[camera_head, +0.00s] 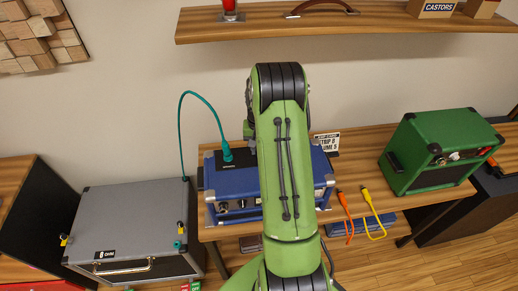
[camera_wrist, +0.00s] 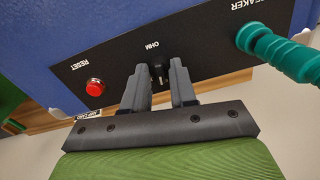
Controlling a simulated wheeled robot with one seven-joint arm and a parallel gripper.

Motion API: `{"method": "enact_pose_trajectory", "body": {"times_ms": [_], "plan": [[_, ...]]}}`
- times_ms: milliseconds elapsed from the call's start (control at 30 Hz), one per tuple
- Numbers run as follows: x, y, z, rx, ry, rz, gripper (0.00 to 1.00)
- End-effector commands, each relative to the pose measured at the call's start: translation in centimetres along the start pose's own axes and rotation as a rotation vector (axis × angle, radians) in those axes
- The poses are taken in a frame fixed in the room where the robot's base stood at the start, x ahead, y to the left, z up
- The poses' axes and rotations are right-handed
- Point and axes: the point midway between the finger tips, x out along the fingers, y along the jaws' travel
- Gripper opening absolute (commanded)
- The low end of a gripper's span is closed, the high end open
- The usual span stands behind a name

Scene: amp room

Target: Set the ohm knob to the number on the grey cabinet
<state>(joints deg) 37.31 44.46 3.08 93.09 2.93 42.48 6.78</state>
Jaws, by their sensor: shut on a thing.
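The blue amp (camera_head: 222,191) stands on the wooden table. Its black panel, marked OHM, RESET and SPEAKER, shows in the wrist view (camera_wrist: 203,57). My gripper (camera_wrist: 159,72) is at the panel below the OHM lettering, shut on the dark ohm knob (camera_wrist: 158,76). The fingers hide most of the knob, and its setting cannot be read. In the head view my arm hides the gripper and knob.
A teal plug (camera_wrist: 285,52) sits in the SPEAKER socket, right of my fingers; its cable (camera_head: 207,101) arches left to the cabinet. A red reset button (camera_wrist: 94,87) is left of them. A green amp (camera_head: 433,150), orange and yellow cables (camera_head: 370,210) and a sign card (camera_head: 327,142) are on the right.

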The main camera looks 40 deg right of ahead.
Motion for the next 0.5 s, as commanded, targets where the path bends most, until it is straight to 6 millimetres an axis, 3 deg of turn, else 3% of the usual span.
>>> {"method": "enact_pose_trajectory", "body": {"times_ms": [500], "plan": [[-0.08, -0.04, -0.09, -0.164, 0.004, -0.001, 0.00]]}}
